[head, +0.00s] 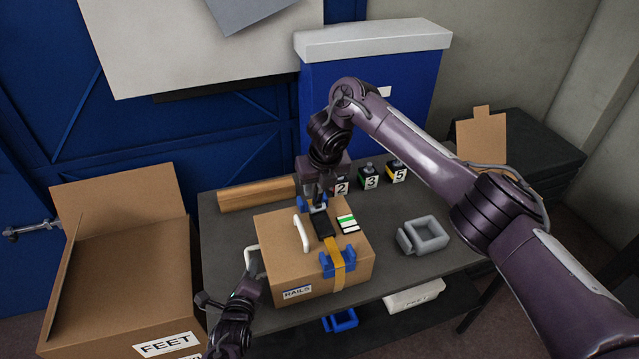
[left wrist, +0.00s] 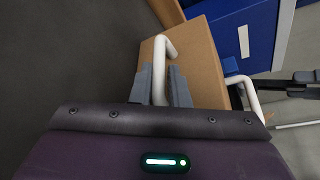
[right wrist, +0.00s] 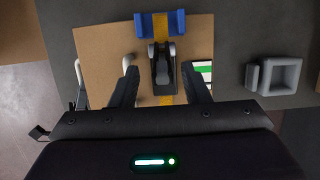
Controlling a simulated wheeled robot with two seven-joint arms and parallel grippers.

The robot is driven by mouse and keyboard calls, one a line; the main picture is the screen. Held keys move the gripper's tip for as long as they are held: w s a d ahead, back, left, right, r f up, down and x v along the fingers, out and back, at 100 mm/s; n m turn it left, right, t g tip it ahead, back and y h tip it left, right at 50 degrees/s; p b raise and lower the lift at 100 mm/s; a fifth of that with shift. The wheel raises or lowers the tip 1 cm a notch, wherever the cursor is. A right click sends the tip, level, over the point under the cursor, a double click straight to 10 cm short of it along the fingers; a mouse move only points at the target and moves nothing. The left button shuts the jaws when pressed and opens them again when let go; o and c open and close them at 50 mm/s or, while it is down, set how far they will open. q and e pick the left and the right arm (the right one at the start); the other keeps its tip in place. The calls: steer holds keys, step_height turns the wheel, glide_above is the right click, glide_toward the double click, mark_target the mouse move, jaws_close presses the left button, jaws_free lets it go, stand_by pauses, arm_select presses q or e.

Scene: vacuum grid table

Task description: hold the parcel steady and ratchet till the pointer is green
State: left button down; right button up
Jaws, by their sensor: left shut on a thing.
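The parcel (head: 290,262), a brown box labelled RAILS, stands on the grey table with a yellow strap (head: 337,275) over it. My left gripper (left wrist: 163,88) is shut on the white handle (left wrist: 159,62) on the parcel's left side. The black ratchet (head: 323,226) sits on the strap on top; it also shows in the right wrist view (right wrist: 163,75). My right gripper (right wrist: 162,88) is above the parcel, its fingers apart on either side of the ratchet. A green and white gauge (head: 347,222) lies right of the ratchet; I cannot make out its pointer.
A blue corner guard (head: 338,263) sits under the strap at the front edge. A grey square frame (head: 427,235) lies to the right. Wooden bars (head: 256,193) and numbered bottles (head: 370,178) stand behind. An open FEET carton (head: 125,290) is at left.

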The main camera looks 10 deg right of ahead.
steer(key=shift+w+d+r, duration=0.1)
steer(key=shift+r, duration=0.55)
steer(key=v, duration=1.1)
steer(key=shift+s, duration=0.2)
steer(key=shift+f, duration=0.1)
steer(key=t, duration=0.1)
glide_toward(319, 199)
steer(key=w+f, duration=0.2)
steer(key=f, duration=0.1)
steer(key=w+f, duration=0.2)
steer(key=shift+a+f, duration=0.15)
steer(key=shift+a, duration=0.1)
jaws_close()
